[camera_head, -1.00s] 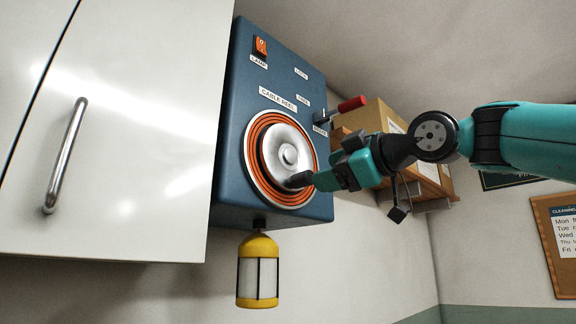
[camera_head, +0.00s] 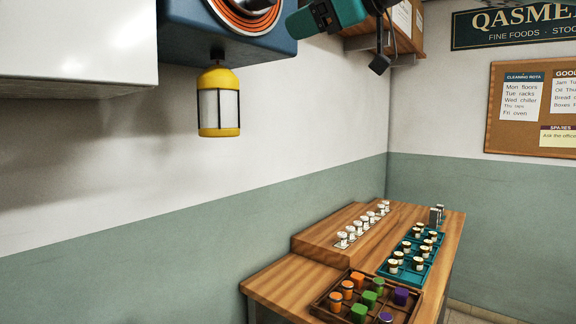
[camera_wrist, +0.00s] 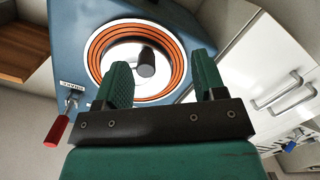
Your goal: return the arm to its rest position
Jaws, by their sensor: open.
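My gripper (camera_wrist: 163,85) shows in the wrist view with its two green fingers apart and nothing between them. Beyond the fingers is the cable reel (camera_wrist: 98,45), an orange-ringed silver disc with a dark knob (camera_wrist: 147,62) on a blue box. I cannot tell the exact gap between the fingers and the reel. In the head view part of my teal gripper body (camera_head: 335,12) shows at the top edge, next to the blue box (camera_head: 180,45); its fingertips are hardly visible there.
A red-handled lever (camera_wrist: 57,130) sticks out from the box. A yellow lantern (camera_head: 219,128) hangs below it. White cabinets (camera_head: 70,50) stand left, a wooden shelf (camera_head: 357,44) right. Below, a wooden bench (camera_head: 275,280) holds a brown crate (camera_head: 322,313) and teal trays of jars (camera_head: 408,281).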

